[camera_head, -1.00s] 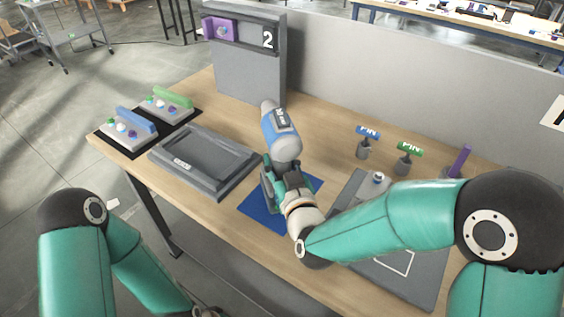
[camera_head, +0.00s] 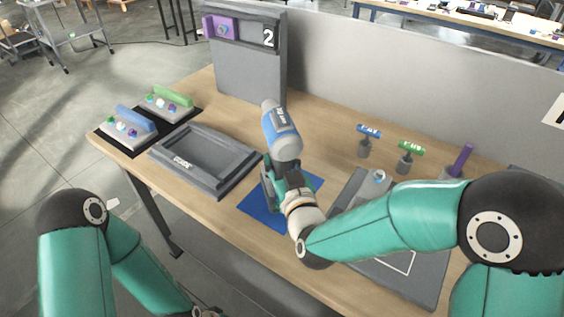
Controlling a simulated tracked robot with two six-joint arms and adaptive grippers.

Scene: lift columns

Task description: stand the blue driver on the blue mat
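The blue driver (camera_head: 281,133) has a blue body with a grey nose and stands over the blue mat (camera_head: 259,212), its nose pointing up and away to the left. My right gripper (camera_head: 286,178) is at the driver's handle, just below the body, and seems closed around it. The fingers are mostly hidden by the wrist and driver. The driver's foot is mostly hidden, so I cannot tell whether it touches the mat. My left arm hangs at the lower left, its gripper (camera_head: 207,312) barely showing at the bottom edge.
A grey tray (camera_head: 240,182) lies left of the mat. A grey board (camera_head: 432,285) is at right, partly under my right arm. Blue (camera_head: 369,131) and green (camera_head: 411,148) T-handled tools stand behind it. A tall grey panel (camera_head: 245,75) stands at the back.

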